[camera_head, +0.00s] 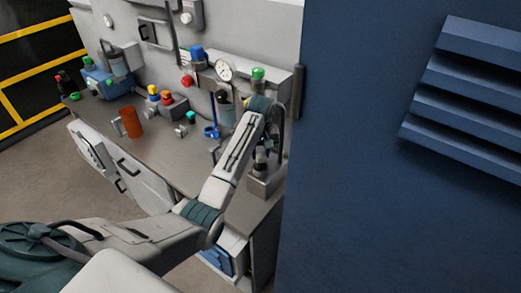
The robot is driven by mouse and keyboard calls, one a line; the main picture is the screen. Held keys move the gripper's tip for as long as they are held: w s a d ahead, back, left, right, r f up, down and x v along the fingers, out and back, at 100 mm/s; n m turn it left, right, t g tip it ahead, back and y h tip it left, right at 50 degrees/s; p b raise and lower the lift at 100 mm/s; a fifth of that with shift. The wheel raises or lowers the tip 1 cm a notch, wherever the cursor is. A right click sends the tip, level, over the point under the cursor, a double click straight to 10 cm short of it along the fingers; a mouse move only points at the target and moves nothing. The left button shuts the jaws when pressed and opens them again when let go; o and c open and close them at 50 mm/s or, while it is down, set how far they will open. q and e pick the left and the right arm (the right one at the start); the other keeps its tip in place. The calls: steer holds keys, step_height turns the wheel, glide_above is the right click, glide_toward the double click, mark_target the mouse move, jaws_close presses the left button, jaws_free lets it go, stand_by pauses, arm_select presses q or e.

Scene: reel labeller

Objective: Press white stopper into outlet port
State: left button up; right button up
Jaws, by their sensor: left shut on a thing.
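My left arm reaches in from the lower left, bends at a raised wrist and points down at the right end of the bench. My left gripper (262,157) is small and dark here, just above a grey metal block (266,184) on the bench. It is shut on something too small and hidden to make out. I cannot pick out the white stopper or tell which opening is the outlet port. I cannot tell whether the gripper or what it holds touches the block. My right gripper is not in view.
The bench (165,150) carries an orange cylinder (131,122), a red-and-yellow button box (172,105), a blue clamp (212,131) and a blue box (107,84). A round gauge (225,70) stands at the back. A large blue cabinet (400,200) closes off the right side.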

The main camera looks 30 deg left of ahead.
arm_select(q)
steer(key=shift+f, duration=1.05)
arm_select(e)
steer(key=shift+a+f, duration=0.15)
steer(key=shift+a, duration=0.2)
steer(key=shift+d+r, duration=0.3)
arm_select(q)
steer(key=shift+f, duration=0.3)
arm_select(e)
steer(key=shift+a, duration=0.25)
arm_select(q)
steer(key=shift+s+f, duration=0.15)
steer(key=shift+f, duration=0.15)
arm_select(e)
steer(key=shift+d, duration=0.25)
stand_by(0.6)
arm_select(q)
steer(key=o, duration=1.1)
steer(key=shift+o, duration=0.2)
steer(key=shift+r, duration=0.1)
